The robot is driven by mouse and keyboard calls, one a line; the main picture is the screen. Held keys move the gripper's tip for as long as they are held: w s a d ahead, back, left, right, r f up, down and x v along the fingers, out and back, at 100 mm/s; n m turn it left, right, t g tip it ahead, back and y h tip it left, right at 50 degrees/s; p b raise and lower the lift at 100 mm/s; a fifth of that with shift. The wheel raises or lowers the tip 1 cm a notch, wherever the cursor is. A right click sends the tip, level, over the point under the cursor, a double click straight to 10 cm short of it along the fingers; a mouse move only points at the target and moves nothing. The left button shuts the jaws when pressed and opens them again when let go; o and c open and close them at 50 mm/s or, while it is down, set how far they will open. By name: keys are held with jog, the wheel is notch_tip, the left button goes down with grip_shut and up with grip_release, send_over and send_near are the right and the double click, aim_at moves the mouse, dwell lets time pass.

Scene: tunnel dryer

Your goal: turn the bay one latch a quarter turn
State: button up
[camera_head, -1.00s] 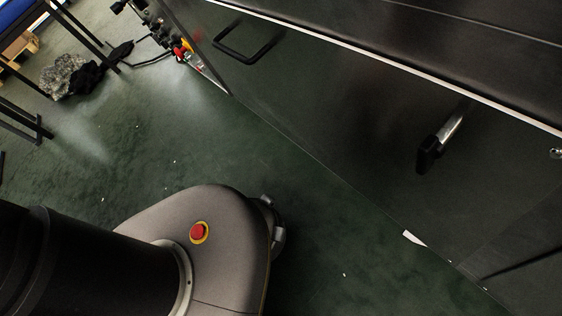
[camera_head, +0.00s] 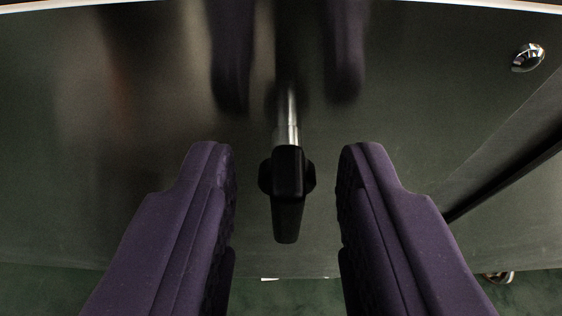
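The latch (camera_head: 288,190) is a black handle on a short silver shaft that stands out from a dark, glossy panel (camera_head: 130,130). Its grip points down toward the bottom of the picture. My gripper (camera_head: 287,165) shows as two purple padded fingers, one on each side of the latch. The fingers are apart, with a clear gap between each one and the handle. Nothing is held. The fingers reflect dimly in the panel above.
A round chrome fitting (camera_head: 528,57) sits on the panel at the upper right. A dark slanted bar or seam (camera_head: 505,180) runs below it. Green floor (camera_head: 60,295) shows along the bottom, with a small metal part (camera_head: 499,277) at the lower right.

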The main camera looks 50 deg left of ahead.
grip_shut()
jog(key=shift+d+m, duration=0.1)
jog(key=shift+m, duration=0.2)
jog(key=shift+w+d+m+g+y, duration=0.15)
jog(key=shift+m+g+y, duration=0.5)
jog(key=shift+m, duration=0.35)
jog(key=m+g, duration=0.1)
jog(key=m+y, duration=0.1)
jog(key=m, duration=0.1)
jog(key=shift+w+d+f+g+y, duration=0.1)
jog(key=shift+f+g+y, duration=0.15)
jog(key=shift+g, duration=0.1)
jog(key=m, duration=0.1)
jog(key=m+y, duration=0.2)
jog(key=m, duration=0.1)
jog(key=shift+f+g, duration=0.3)
jog(key=shift+f+m+y, duration=0.2)
jog(key=shift+m+y, duration=0.6)
jog(key=shift+m, duration=1)
